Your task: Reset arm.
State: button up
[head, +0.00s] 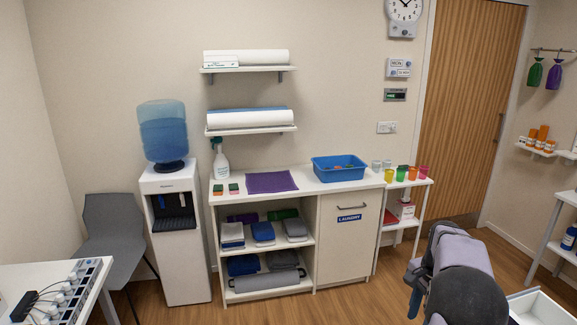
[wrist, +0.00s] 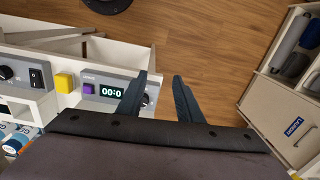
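My arm (head: 455,265) shows at the lower right of the head view, folded, with grey and black links. It hangs in front of the wooden floor, right of the laundry cabinet. In the wrist view my gripper (wrist: 159,76) has two dark fingers standing apart. Bare floor shows between them, so it is open and empty.
The laundry cabinet (head: 348,238) carries a blue bin (head: 339,175) and a purple cloth (head: 270,182). A small white side table (head: 424,184) with coloured cups stands beside it. A water dispenser (head: 180,240) and grey chair (head: 108,235) are at left. Wooden floor (wrist: 200,35) is open between the furniture.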

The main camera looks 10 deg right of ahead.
jog(key=s+a+n, duration=0.3)
jog(key=a+n, duration=0.1)
jog(key=a, duration=0.4)
jog(key=s+a+f+n, duration=0.1)
jog(key=s+a+n, duration=0.25)
jog(key=a, duration=0.55)
jog(key=s+a+n, duration=0.2)
jog(key=a+n, duration=0.2)
jog(key=a, duration=0.4)
jog(key=s+a+f+n, duration=0.2)
jog(key=s+a+n, duration=0.3)
jog(key=s, duration=0.4)
jog(key=shift+a+f, duration=0.35)
jog(key=shift+f, duration=0.05)
jog(key=shift+n, duration=0.25)
